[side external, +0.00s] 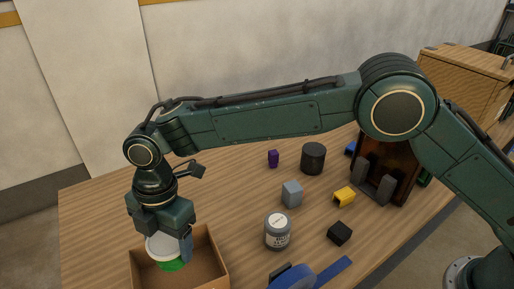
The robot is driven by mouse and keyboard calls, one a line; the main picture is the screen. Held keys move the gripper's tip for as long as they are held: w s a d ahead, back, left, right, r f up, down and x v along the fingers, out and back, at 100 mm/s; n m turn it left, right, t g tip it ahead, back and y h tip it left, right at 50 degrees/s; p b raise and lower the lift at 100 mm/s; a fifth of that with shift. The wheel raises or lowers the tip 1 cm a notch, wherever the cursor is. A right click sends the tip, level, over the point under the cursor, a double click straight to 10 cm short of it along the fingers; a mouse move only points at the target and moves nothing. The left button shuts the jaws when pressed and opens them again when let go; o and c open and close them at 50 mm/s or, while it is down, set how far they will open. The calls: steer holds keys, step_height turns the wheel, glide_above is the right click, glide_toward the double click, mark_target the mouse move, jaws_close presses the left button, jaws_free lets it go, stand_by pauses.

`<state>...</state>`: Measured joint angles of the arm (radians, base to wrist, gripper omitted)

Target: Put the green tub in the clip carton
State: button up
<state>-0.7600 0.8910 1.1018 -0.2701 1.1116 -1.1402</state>
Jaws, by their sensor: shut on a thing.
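My gripper (168,240) is at the lower left in the side external view. It points down and is shut on the green tub (171,266), which has a white upper part. The tub is at the mouth of an open brown carton (216,252), which I take for the clip carton. The view does not show whether the tub touches the carton's floor. The carton's near side is cut off by the picture's lower edge, and the fingers hide part of the tub.
A grey labelled jar (278,232) stands right of the carton. A blue object (300,280) lies in front. The table's left part is clear.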

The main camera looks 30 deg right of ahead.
step_height(320, 180, down, 6)
steer(key=shift+r, duration=0.1)
steer(key=shift+f, duration=2.2)
steer(key=shift+f, duration=0.1)
steer(key=o, duration=1)
steer(key=shift+o, duration=0.2)
steer(key=r, duration=0.7)
steer(key=d+r, duration=0.1)
steer(key=r, duration=0.3)
steer(key=shift+w+r, duration=0.25)
steer(key=shift+w, duration=0.15)
steer(key=shift+d+r, duration=0.15)
steer(key=shift+r, duration=0.2)
